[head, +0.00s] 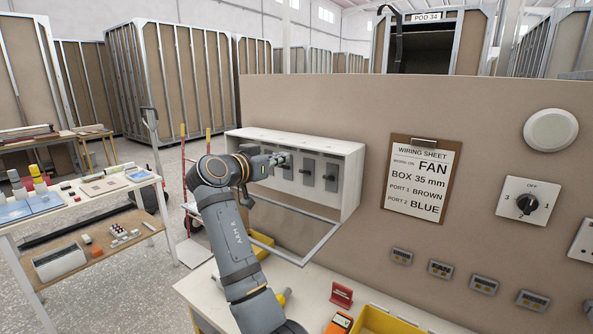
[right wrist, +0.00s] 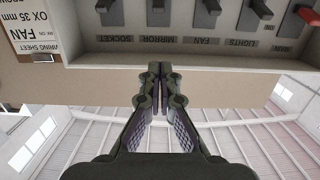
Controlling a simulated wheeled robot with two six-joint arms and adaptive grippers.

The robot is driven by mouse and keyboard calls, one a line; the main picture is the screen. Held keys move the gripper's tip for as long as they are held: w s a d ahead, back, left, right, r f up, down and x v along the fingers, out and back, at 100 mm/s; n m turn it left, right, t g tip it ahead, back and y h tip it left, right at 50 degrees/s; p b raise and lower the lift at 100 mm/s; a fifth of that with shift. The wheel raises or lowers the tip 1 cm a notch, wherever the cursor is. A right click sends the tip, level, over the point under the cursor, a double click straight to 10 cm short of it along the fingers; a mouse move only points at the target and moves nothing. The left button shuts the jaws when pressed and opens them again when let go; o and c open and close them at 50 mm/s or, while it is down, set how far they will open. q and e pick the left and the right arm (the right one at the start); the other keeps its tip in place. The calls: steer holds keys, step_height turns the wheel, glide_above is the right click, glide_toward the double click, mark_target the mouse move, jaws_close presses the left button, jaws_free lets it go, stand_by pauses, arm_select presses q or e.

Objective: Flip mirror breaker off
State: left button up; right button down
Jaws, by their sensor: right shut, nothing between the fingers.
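The breaker box (head: 352,165) is a white open-fronted case on the brown wall panel, with a row of grey breakers. In the right wrist view the mirror breaker's dark lever (right wrist: 158,6) is at the top edge, over the MIRROR label (right wrist: 158,38). In the head view the mirror breaker (head: 307,172) is second from the right. My right gripper (right wrist: 160,68) is shut and empty, its tips in line with the MIRROR label. In the head view my right gripper (head: 285,158) is in front of the row and covers part of it. Contact with the lever is not visible. My left gripper is not in view.
The socket breaker (head: 331,177) and fan lever (right wrist: 209,6) flank the mirror one. A red lever (right wrist: 306,14) is farther along. A clear-looking framed cover (head: 320,243) hangs below the box. A wiring sheet (head: 420,180) and rotary switch (head: 527,203) are to the right.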

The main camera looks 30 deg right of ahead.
steer(key=p, duration=0.5)
glide_above(304, 172)
steer(key=shift+w+f, duration=0.1)
steer(key=shift+w, duration=0.2)
steer(key=f+p, duration=0.1)
steer(key=a+f+p, duration=0.1)
steer(key=f, duration=0.1)
steer(key=shift+s+a+f, duration=0.15)
steer(key=shift+a+f, duration=0.3)
steer(key=shift+f, duration=0.1)
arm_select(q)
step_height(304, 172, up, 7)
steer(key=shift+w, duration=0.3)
arm_select(e)
steer(key=shift+s+d, duration=0.1)
steer(key=shift+d, duration=0.05)
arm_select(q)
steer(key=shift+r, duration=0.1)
arm_select(e)
steer(key=shift+f, duration=0.1)
